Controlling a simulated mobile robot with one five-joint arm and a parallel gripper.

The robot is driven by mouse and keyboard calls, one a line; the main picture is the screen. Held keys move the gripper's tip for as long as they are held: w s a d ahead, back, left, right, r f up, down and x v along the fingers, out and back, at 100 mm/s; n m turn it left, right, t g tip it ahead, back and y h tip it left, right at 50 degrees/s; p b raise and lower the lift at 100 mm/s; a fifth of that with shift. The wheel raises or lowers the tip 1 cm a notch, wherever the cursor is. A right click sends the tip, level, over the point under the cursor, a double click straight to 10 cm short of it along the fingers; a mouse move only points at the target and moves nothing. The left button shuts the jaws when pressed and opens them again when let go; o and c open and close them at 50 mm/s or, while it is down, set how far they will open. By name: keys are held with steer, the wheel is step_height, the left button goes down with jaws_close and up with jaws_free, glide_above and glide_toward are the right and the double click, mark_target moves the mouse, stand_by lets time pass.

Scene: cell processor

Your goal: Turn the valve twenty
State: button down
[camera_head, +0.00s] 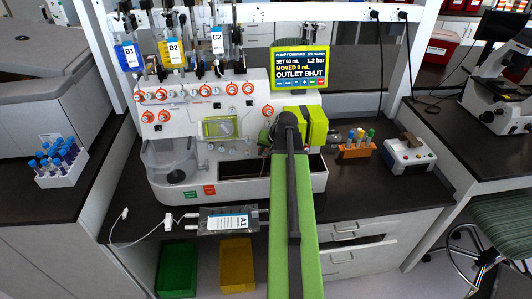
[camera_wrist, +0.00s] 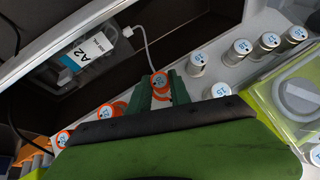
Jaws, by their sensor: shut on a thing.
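In the wrist view, my gripper (camera_wrist: 161,92) has its two dark green fingers on either side of an orange valve (camera_wrist: 160,79) and is shut on it. The valve has a round blue-marked cap whose number I cannot read surely. In the head view, my green arm covers the right front of the white cell processor (camera_head: 255,94) and hides the gripped valve. The processor's screen (camera_head: 301,68) reads pump forward, set 60 mL, moved 0 mL, 1.2 bar, outlet shut.
Other orange valves (camera_wrist: 108,110) sit close on the left; several white-capped ones (camera_wrist: 242,46) stand to the right. A bag labelled A2 (camera_wrist: 88,48) and a white tube lie beyond. A clear yellow-framed cover (camera_wrist: 290,95) is at right. Bag A1 (camera_head: 226,220) is at the bench front.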

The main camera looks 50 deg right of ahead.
stand_by(0.4)
steer(key=n+g+h, duration=0.2)
steer(key=shift+w+a+n+p, duration=0.1)
steer(key=shift+a+n+p, duration=0.2)
steer(key=shift+p, duration=0.1)
steer(key=n+g+h+b, duration=0.1)
steer(key=n+h, duration=0.1)
steer(key=shift+w+a+f+n+g+h+b, duration=0.1)
steer(key=shift+f+n+g+h+b, duration=0.2)
steer(key=shift+g+h+b, duration=0.1)
steer(key=n+h+b, duration=0.1)
steer(key=n+g+h+b, duration=0.1)
steer(key=b, duration=0.1)
steer(key=n+h+b, duration=0.1)
steer(key=shift+a+f+b, duration=0.2)
steer(key=shift+f+b, duration=0.05)
steer(key=shift+b, duration=0.1)
steer(key=shift+n+h+b, duration=0.9)
steer(key=shift+b, duration=0.25)
steer(key=shift+n+h+b, duration=0.5)
steer(key=shift+n+b, duration=0.1)
steer(key=shift+b, duration=0.25)
steer(key=shift+r, duration=0.1)
